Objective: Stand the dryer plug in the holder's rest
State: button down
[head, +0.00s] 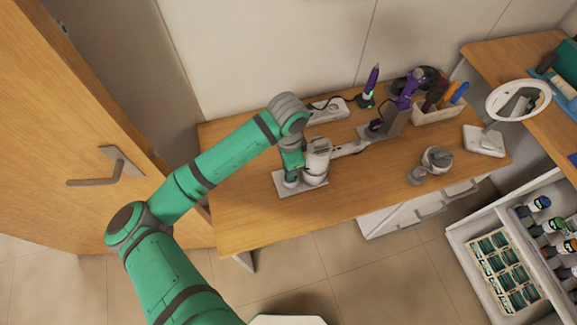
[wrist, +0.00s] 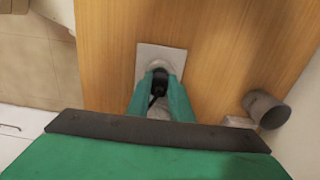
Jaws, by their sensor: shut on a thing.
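My gripper (wrist: 160,92) points down at the left part of the wooden table, its two green fingers shut on a black dryer plug (wrist: 158,83). In the head view my gripper (head: 291,176) is low over a pale square plate (head: 283,190). In the wrist view the plate (wrist: 148,60) carries a pale round rest (wrist: 158,65) around or just behind the plug. The fingers hide much of both, so I cannot tell whether the plug is seated or just above it. A purple dryer (head: 406,92) stands in a grey stand farther right.
A white power strip (head: 328,109) lies along the wall. A grey cup (wrist: 268,110) is to the right in the wrist view. A tool box (head: 438,112), a round mirror (head: 518,99) and grey jars (head: 437,160) stand on the right. The table's front strip (head: 340,205) is clear.

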jog(key=shift+f, duration=0.3)
jog(key=c, duration=1.5)
grip_release()
notch_tip(320, 180, up, 11)
jog(key=shift+a+f, duration=0.1)
